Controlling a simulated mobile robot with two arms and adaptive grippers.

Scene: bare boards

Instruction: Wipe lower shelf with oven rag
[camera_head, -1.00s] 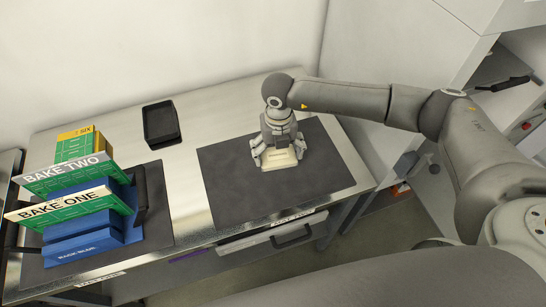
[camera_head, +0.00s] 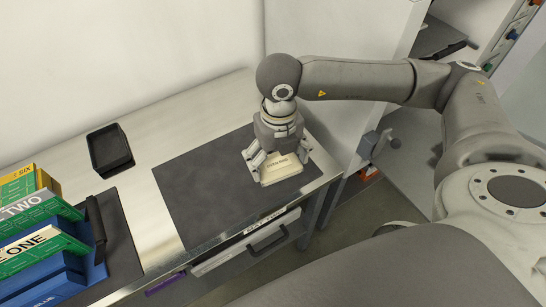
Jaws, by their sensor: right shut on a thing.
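A pale cream block with dark lettering, which looks like the oven rag (camera_head: 282,171), is on or just above the right part of a dark mat (camera_head: 195,185). My right gripper (camera_head: 279,160) points down and is shut on it, one finger on each side. I cannot tell whether the rag touches the mat. My left gripper is out of view. Open shelving (camera_head: 443,38) shows at the upper right, partly hidden by my right arm; I cannot tell which part is the lower shelf.
A black tray (camera_head: 110,150) sits on the metal table (camera_head: 160,132). Green and blue labelled boxes (camera_head: 38,243) stand at the left. A drawer with a black handle (camera_head: 267,241) is under the table's front edge. The mat's left part is clear.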

